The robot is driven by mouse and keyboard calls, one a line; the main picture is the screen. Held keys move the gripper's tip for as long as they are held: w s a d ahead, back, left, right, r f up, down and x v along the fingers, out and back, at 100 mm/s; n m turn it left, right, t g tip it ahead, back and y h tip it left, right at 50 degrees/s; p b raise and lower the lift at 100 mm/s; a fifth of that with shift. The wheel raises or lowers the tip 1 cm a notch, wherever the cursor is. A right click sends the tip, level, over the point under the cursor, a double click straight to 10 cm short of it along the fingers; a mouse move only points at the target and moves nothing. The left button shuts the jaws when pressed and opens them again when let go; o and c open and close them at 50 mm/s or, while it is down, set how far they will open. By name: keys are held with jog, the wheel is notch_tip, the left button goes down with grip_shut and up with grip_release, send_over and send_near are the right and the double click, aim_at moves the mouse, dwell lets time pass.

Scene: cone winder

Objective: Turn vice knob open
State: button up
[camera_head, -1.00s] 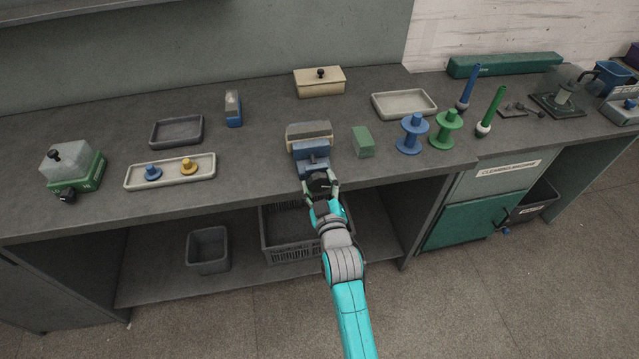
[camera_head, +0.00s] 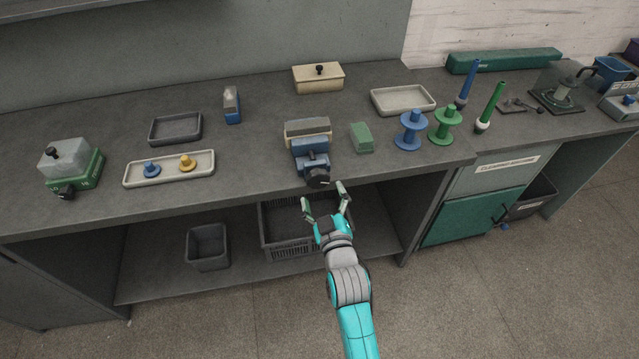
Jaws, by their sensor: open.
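The vice (camera_head: 311,150) stands at the front edge of the grey bench, in the middle of the head view. It has a blue body and a pale grey and beige jaw block at its back. Its black round knob (camera_head: 317,177) faces the front, at the bench edge. My gripper (camera_head: 324,193) is open and empty, just in front of and below the knob. Its two fingers are spread apart, one to each side of the knob's line, and they appear clear of it. Any gap between the vice jaws is too small to tell.
A green block (camera_head: 361,138) stands right of the vice, then a blue spool (camera_head: 411,131) and a green spool (camera_head: 445,125). A long pale tray (camera_head: 134,179) with small pegs lies to the left. A dark crate (camera_head: 270,246) sits on the shelf below.

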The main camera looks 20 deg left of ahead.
aim_at(319, 182)
jog(key=v, duration=0.6)
jog(key=shift+s+d, duration=0.2)
jog(key=shift+s, duration=0.1)
jog(key=w+a+m, duration=0.2)
jog(key=w, duration=0.1)
jog(key=w+a+m, duration=0.2)
jog(key=w, duration=0.1)
jog(key=w+a+m, duration=0.2)
jog(key=w, duration=0.1)
jog(key=shift+w+a, duration=0.3)
jog(key=shift+w, duration=0.1)
jog(key=shift+c, duration=0.2)
jog(key=c, duration=1.1)
